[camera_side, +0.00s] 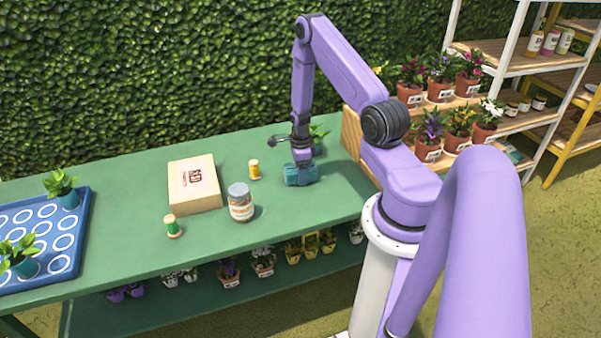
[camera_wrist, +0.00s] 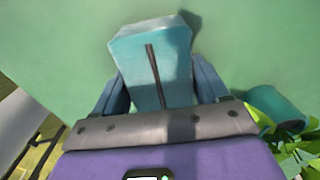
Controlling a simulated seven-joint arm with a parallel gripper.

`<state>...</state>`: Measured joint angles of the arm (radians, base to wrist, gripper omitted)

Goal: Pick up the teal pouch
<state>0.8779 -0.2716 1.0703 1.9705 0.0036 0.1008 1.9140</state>
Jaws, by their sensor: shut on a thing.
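The teal pouch (camera_side: 300,176) is on the green table, right of the middle, in the side view. In the wrist view the teal pouch (camera_wrist: 150,58) sits between the two blue fingers and shows a dark line down its middle. My gripper (camera_side: 302,166) points down over the pouch in the side view. In the wrist view my gripper (camera_wrist: 160,85) is shut on the pouch, with a finger at each side. I cannot tell whether the pouch is lifted off the table at all.
A potted plant (camera_side: 317,138) stands just behind my gripper. A jar (camera_side: 240,203), a yellow spool (camera_side: 254,169), a green spool (camera_side: 173,226) and a cardboard box (camera_side: 195,186) stand to the left. A blue tray (camera_side: 84,215) is at the far left. The table's front right is clear.

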